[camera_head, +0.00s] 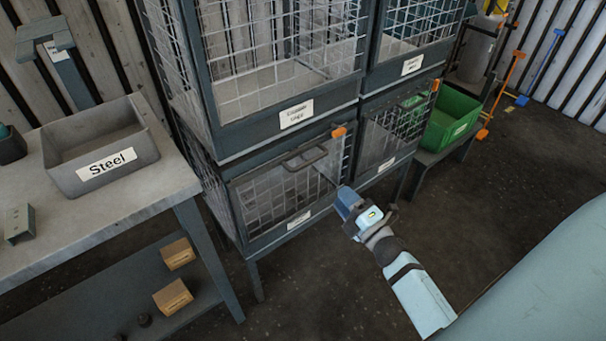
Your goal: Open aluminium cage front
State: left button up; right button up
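A rack of wire-mesh cages stands in the middle of the view. The lower left cage front (275,196) has a dark bar handle (305,158) near its top and an orange latch (338,131) at its upper right corner. The lower right cage front (385,137) also has an orange latch (435,86). The cage labels are too small to read surely, so I cannot tell which is aluminium. My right gripper (345,199) is just in front of the lower left cage's right side, below the handle and apart from it. Its finger opening is unclear. My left gripper is out of view.
A workbench (130,196) on the left holds a grey bin labelled Steel (98,152). Two small cardboard boxes lie on its lower shelf. A green crate (450,120) stands on a low bench right of the rack. The floor (510,190) at right is mostly clear.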

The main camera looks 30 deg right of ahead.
aim_at(311, 160)
jog(key=x, duration=1.3)
jog(key=shift+w+r, duration=0.1)
jog(key=shift+w, duration=0.3)
jog(key=shift+c, duration=0.5)
grip_shut()
